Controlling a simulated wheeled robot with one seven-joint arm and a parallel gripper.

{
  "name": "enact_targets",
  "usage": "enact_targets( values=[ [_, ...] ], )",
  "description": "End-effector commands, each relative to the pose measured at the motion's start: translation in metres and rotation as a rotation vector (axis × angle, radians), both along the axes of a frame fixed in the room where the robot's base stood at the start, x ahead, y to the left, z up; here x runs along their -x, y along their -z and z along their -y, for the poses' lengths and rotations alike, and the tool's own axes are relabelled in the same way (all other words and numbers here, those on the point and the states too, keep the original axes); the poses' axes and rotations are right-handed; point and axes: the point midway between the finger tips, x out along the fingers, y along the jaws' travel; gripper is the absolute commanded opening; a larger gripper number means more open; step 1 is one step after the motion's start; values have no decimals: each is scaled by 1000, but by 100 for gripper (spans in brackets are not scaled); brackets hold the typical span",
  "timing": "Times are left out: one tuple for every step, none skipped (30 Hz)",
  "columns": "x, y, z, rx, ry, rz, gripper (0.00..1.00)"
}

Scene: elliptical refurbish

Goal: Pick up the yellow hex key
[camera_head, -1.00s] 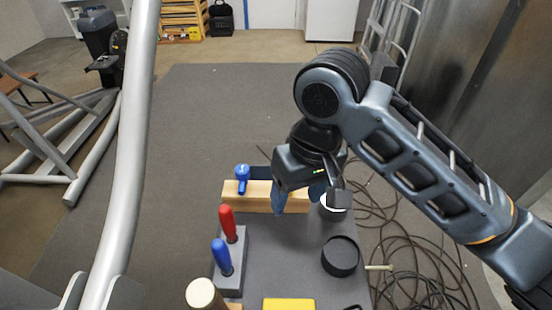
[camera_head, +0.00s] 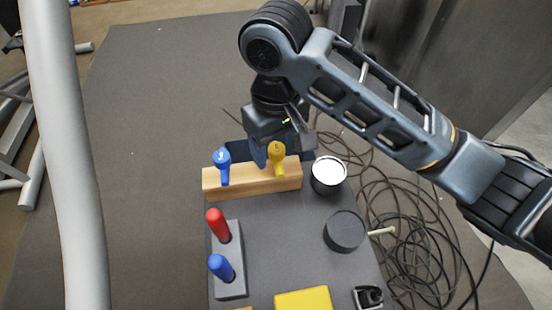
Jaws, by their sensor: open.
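The yellow hex key (camera_head: 276,158) stands upright in a light wooden block (camera_head: 240,181) at the far end of the grey table. A blue hex key (camera_head: 223,164) stands in the same block, to its left. My gripper (camera_head: 262,155) is just behind and above the yellow key, pointing down, with its blue fingers partly hidden behind the key and block. It is open, and I see nothing held in it. I cannot tell whether a finger touches the yellow key.
A white-topped dark cup (camera_head: 329,175) stands right of the block. A black round container (camera_head: 344,231), a grey holder (camera_head: 229,265) with red and blue handles, and a yellow box (camera_head: 303,300) are nearer. Cables (camera_head: 420,240) lie on the floor at right.

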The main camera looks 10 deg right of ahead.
Motion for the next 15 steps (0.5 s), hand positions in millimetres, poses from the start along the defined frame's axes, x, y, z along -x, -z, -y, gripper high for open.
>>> enact_targets(
  values=[
    [2,10,0,-1,2,-3,66],
    [2,13,1,1,2,-2,66],
    [1,18,1,2,2,-1,66],
    [1,21,1,1,1,-2,66],
    [2,24,1,2,1,-1,66],
    [2,26,1,2,0,-1,66],
    [2,28,1,0,0,-1,66],
    [1,28,1,0,0,-1,66],
    [1,28,0,0,0,0,66],
    [1,28,0,0,0,0,66],
    [1,28,0,0,0,0,66],
    [1,28,0,0,0,0,66],
    [1,28,0,0,0,0,64],
    [1,28,0,0,0,0,61],
    [1,28,0,0,0,0,57]
  ],
)
